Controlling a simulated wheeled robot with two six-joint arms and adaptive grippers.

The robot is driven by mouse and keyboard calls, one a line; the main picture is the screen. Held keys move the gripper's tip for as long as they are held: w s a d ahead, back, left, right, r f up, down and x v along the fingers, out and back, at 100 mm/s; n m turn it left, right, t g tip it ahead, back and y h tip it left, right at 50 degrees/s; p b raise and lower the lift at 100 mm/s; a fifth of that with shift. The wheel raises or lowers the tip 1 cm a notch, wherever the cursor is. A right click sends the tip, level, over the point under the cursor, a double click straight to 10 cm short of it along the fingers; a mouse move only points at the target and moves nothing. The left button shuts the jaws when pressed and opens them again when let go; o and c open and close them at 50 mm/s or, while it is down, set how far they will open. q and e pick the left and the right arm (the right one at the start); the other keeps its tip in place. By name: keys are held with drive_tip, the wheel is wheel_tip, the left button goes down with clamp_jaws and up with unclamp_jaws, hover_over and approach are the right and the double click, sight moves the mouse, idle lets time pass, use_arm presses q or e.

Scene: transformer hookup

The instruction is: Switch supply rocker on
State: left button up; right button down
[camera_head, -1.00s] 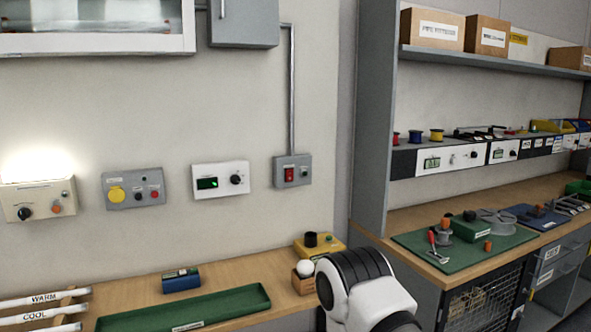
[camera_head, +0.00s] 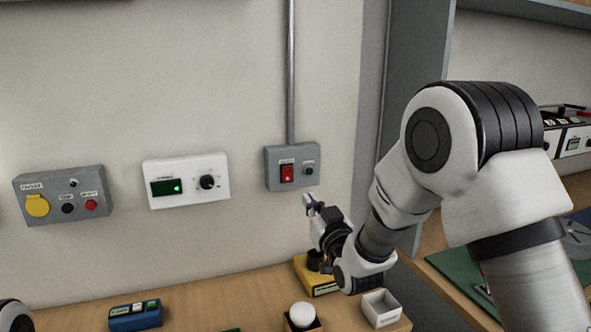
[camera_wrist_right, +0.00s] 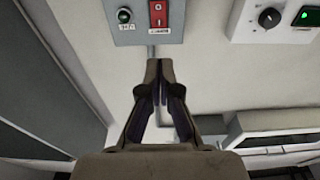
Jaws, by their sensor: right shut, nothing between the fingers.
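The red supply rocker (camera_head: 287,173) sits on the grey wall box (camera_head: 274,158), beside a small green indicator (camera_head: 309,170). In the right wrist view the rocker (camera_wrist_right: 158,14) is at the top edge, partly cut off, with pale markings. I cannot tell which way it is tipped. My right gripper (camera_head: 310,203) is just below the box, its fingers pointing up toward it. In the wrist view its fingertips (camera_wrist_right: 159,68) are together, empty, and appear apart from the rocker. My left gripper is out of view.
A white panel (camera_head: 218,171) with a green display and knob is left of the box. Below, the bench holds a yellow block (camera_head: 317,285), a white open box (camera_head: 382,309) and a blue device (camera_head: 135,316).

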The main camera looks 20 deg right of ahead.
drive_tip(key=p, duration=0.5)
approach(288, 169)
drive_tip(key=w, duration=0.6)
drive_tip(key=shift+w+a+r, duration=0.15)
drive_tip(key=shift+w+r, duration=0.25)
drive_tip(key=shift+w, duration=0.15)
drive_tip(key=shift+w+b, duration=0.1)
drive_tip(key=shift+b, duration=0.3)
drive_tip(key=shift+w+r, duration=0.1)
drive_tip(key=shift+w, duration=0.05)
